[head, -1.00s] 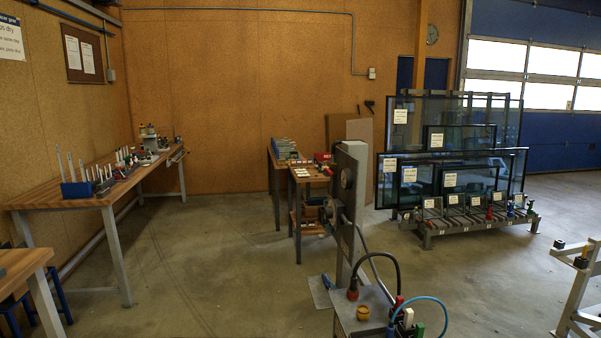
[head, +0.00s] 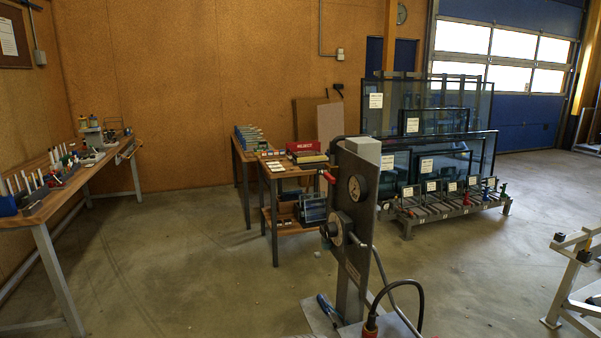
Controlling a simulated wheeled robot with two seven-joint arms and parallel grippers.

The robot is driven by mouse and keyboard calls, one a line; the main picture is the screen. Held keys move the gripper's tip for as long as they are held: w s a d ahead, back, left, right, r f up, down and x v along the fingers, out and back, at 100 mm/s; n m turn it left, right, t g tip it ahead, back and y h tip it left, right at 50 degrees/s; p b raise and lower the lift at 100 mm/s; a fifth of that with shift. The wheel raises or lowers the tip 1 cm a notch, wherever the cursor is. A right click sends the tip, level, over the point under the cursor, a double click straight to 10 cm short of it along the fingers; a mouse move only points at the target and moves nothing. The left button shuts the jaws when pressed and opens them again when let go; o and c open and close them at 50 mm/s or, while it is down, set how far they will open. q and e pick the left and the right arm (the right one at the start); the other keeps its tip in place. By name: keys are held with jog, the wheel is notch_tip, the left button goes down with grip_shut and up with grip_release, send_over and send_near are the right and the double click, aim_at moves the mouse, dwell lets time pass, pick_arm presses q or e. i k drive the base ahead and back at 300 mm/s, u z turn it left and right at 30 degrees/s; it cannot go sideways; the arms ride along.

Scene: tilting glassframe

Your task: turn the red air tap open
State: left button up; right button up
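A grey upright post (head: 355,235) stands on a low base at the bottom centre of the head view. It carries a round gauge (head: 356,188) near its top and a round dark fitting (head: 335,230) lower down. A small red lever-like part (head: 327,177) sticks out at the post's upper left side; it looks like the red air tap, but it is too small to tell how it is turned. A red fitting (head: 369,329) sits at the end of a black hose at the bottom edge. Neither of my grippers is in view.
A bench (head: 50,208) with tools stands along the left wall. Small tables (head: 283,178) with a red box (head: 303,147) stand behind the post. A rack (head: 428,213) of glass panes is at the back right, a grey frame (head: 577,285) at the right edge. Left floor is clear.

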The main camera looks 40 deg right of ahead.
aim_at(328, 177)
jog(key=z, duration=0.6)
jog(key=i, duration=0.9)
jog(key=z, duration=0.75)
